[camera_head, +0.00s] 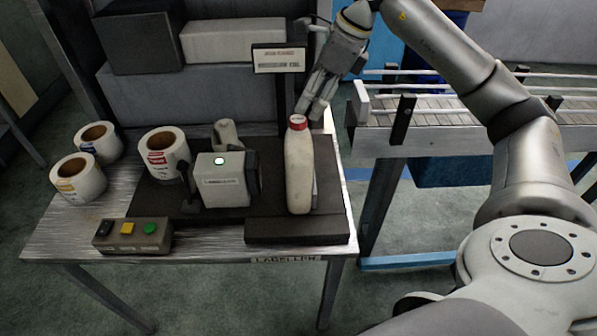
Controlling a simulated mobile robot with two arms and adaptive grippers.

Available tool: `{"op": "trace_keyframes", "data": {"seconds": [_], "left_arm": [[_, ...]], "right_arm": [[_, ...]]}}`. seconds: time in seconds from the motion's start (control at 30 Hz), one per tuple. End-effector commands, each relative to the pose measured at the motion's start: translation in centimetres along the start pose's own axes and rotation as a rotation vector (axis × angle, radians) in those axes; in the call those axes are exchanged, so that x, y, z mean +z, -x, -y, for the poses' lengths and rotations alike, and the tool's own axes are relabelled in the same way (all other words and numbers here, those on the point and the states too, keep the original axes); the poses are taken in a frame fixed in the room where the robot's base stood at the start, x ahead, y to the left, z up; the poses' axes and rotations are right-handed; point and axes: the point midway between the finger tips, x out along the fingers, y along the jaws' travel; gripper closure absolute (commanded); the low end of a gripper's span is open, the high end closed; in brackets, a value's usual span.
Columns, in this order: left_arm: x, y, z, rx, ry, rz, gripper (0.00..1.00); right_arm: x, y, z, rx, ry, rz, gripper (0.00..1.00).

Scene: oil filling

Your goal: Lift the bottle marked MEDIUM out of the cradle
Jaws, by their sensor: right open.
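A pale bottle (299,172) with a red cap stands upright at the right end of the dark labeller base. No marking on it can be read from here. The dark cradle block (297,229) lies at its foot. My right gripper (309,108) comes down from the upper right, with its open fingers just above and beside the red cap. Whether a finger touches the cap cannot be told. My left gripper is not in view.
The labeller unit (224,181) with a lit button stands left of the bottle. Several label rolls (78,181) and a button box (132,236) sit on the metal table. A small sign (279,59) stands behind the bottle. A conveyor (460,112) is to the right.

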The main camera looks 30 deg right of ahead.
Motion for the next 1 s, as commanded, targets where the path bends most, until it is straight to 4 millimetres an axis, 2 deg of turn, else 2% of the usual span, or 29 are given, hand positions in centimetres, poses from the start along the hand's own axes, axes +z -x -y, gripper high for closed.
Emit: {"op": "trace_keyframes", "data": {"seconds": [0.17,0.37,0.5,0.77,1.0], "left_arm": [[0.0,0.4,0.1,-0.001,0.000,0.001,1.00],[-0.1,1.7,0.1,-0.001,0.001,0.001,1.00],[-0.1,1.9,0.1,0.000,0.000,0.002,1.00],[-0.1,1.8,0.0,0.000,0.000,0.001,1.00],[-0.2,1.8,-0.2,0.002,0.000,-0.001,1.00]], "right_arm": [[0.1,-1.3,-0.1,0.003,0.002,-0.001,0.42],[0.5,-4.0,0.2,0.005,0.002,-0.002,0.42],[0.5,-5.7,0.2,0.003,0.002,0.001,0.42],[0.4,-6.1,0.2,0.002,0.002,0.002,0.42],[0.4,-6.1,0.2,0.002,0.002,0.002,0.71]]}}
